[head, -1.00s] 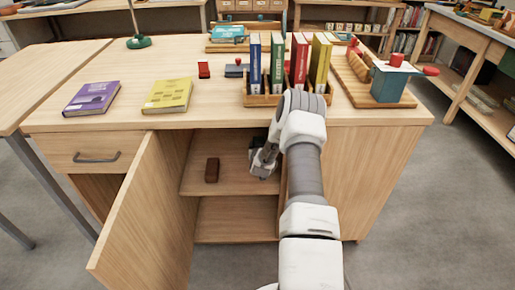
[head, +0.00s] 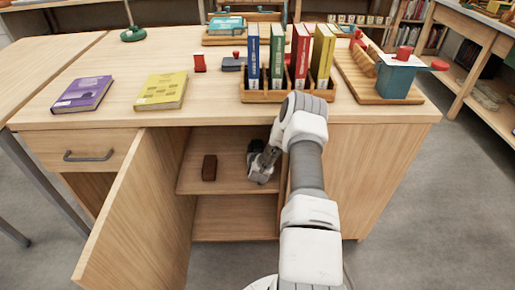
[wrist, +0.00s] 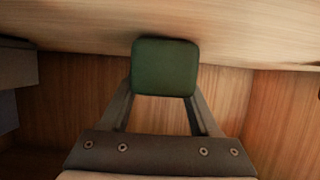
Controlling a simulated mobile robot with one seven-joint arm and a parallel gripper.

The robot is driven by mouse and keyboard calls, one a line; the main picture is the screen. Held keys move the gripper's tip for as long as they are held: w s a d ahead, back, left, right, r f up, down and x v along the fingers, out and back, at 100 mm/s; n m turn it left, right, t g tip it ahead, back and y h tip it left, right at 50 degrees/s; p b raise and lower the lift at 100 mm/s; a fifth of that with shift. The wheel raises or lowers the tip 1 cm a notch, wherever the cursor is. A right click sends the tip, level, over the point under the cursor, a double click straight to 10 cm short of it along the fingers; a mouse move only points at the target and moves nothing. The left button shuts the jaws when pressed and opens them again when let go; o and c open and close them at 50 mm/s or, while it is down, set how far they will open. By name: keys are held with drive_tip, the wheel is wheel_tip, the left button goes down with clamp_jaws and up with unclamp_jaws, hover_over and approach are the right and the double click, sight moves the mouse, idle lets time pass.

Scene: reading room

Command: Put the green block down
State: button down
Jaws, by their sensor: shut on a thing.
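The green block (wrist: 165,67) is a dark green piece with rounded corners. In the wrist view it sits between the two fingertips of my gripper (wrist: 163,90), which is shut on it. In the head view my gripper (head: 259,170) reaches into the open cabinet under the desk, at the upper shelf (head: 228,182). The green block cannot be made out in the head view. Whether it touches the shelf cannot be told.
A dark brown block (head: 209,167) stands on the same shelf, left of my gripper. The open cabinet door (head: 140,215) is at the left. On the desk are a book rack (head: 285,96), a yellow book (head: 161,92) and a purple book (head: 83,95). Shelf space lies between the brown block and my gripper.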

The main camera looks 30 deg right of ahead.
drive_tip(key=shift+r, duration=0.1)
drive_tip(key=c, duration=0.5)
unclamp_jaws()
drive_tip(key=shift+f, duration=0.25)
drive_tip(key=shift+c, duration=0.2)
drive_tip(key=o, duration=0.4)
drive_tip(key=shift+r, duration=0.2)
drive_tip(key=shift+s+a+r, duration=0.2)
drive_tip(key=shift+s, duration=0.05)
drive_tip(key=p+v, duration=0.4)
drive_tip(key=v, duration=0.6)
drive_tip(key=shift+s+p, duration=0.1)
drive_tip(key=shift+p, duration=0.2)
drive_tip(key=shift+s+a+r, duration=0.15)
drive_tip(key=shift+s+a, duration=0.2)
drive_tip(key=shift+s, duration=0.2)
